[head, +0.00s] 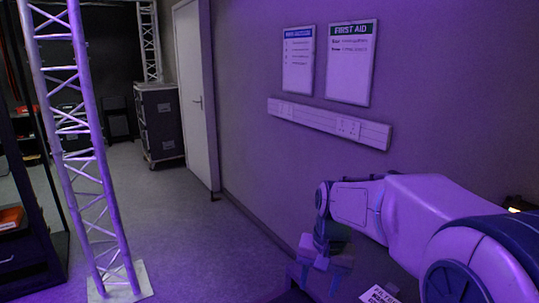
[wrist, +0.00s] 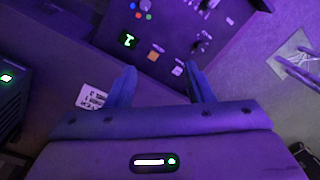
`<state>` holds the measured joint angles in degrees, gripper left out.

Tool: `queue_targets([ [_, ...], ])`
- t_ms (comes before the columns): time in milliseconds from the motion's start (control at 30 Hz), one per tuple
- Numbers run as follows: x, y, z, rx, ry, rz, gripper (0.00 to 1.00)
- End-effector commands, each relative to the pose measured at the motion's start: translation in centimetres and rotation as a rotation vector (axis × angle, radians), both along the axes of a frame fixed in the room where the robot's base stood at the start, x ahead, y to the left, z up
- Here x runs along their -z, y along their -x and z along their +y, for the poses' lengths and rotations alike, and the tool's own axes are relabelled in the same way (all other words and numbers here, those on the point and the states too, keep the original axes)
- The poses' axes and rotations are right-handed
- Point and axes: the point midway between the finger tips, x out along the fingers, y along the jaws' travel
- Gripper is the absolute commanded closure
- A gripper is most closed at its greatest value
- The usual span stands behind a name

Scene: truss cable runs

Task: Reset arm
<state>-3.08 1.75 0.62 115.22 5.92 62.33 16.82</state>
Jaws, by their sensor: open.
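My arm reaches in from the right side of the head view, bent, with its wrist pointing down beside the wall. My gripper (wrist: 163,88) shows in the wrist view with its two fingers apart and nothing between them. In the head view my gripper (head: 325,268) hangs low at the bottom and its fingertips are hard to make out. Beyond the fingers in the wrist view is a dark panel (wrist: 170,45) with small coloured buttons, a lit green mark and several connectors. The fingers look apart from it, though the distance is hard to judge.
A truss tower (head: 88,170) stands at left on a pale base plate (head: 122,284). A wheeled case (head: 160,122) stands by the white door (head: 193,90). Wall signs (head: 351,62) and a socket strip (head: 330,124) are on the wall. The floor (head: 185,225) between is clear.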

Motion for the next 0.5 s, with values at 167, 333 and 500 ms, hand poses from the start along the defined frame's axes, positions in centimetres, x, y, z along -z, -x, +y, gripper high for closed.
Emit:
queue_targets([
  [167, -1.4, 5.4, -1.8, -0.083, 0.039, -0.096, 0.52],
  [333, -1.4, 10.1, -3.2, -0.161, 0.08, -0.175, 0.52],
  [500, -0.7, 13.2, -4.0, -0.219, 0.113, -0.229, 0.52],
])
